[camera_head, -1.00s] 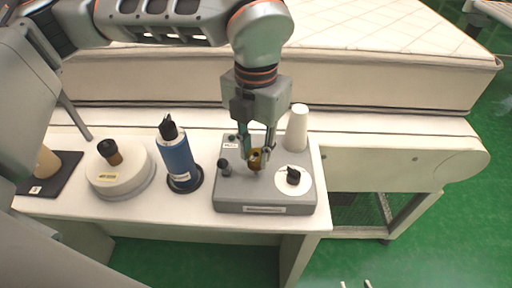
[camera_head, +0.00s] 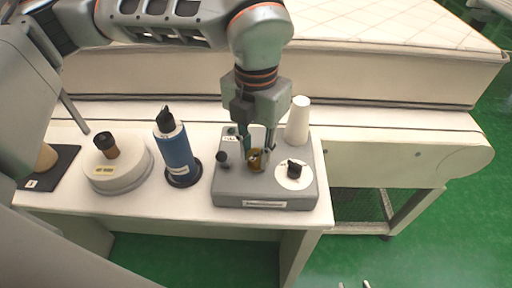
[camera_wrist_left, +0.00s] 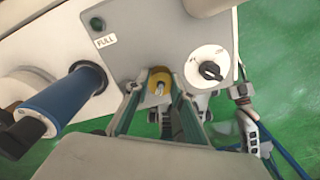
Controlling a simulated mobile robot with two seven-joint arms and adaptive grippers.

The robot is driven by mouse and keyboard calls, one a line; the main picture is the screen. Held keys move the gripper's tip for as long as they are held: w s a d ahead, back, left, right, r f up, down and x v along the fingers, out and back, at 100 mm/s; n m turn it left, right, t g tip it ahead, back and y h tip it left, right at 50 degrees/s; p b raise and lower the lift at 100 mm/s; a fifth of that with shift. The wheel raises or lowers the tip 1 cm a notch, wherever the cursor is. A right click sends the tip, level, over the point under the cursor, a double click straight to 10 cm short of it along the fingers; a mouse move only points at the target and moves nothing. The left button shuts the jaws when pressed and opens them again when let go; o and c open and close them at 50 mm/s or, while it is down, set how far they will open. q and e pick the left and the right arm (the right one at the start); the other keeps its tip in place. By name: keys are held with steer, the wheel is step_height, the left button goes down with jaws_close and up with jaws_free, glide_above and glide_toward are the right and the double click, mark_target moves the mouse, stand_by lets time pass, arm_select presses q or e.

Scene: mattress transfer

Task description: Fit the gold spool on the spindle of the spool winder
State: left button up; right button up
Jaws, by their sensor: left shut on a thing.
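The spool winder is a grey box (camera_head: 240,187) on the white table, with a black knob on a white dial at its right. The gold spool (camera_head: 257,160) is low over the middle of its top. My left gripper (camera_head: 257,156) points down with its fingers shut on the spool's sides. In the left wrist view the gold spool (camera_wrist_left: 159,76) lies between the fingers, with a pale metal pin, apparently the spindle (camera_wrist_left: 159,89), in its middle. I cannot tell how far down the spool sits. My right gripper (camera_head: 354,285) shows only two separated fingertips at the bottom edge.
A white cone (camera_head: 298,121) stands behind the winder. To the left are a blue bottle-like cylinder (camera_head: 175,150) on a black base, a round white container (camera_head: 119,171) and a black mat (camera_head: 62,166). A mattress (camera_head: 380,70) lies behind. Green floor is clear at the right.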

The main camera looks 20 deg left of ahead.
mark_target(256, 152)
arm_select(q)
steer(key=shift+f, duration=0.45)
steer(key=o, duration=1)
steer(key=shift+o, duration=0.2)
step_height(256, 152, up, 12)
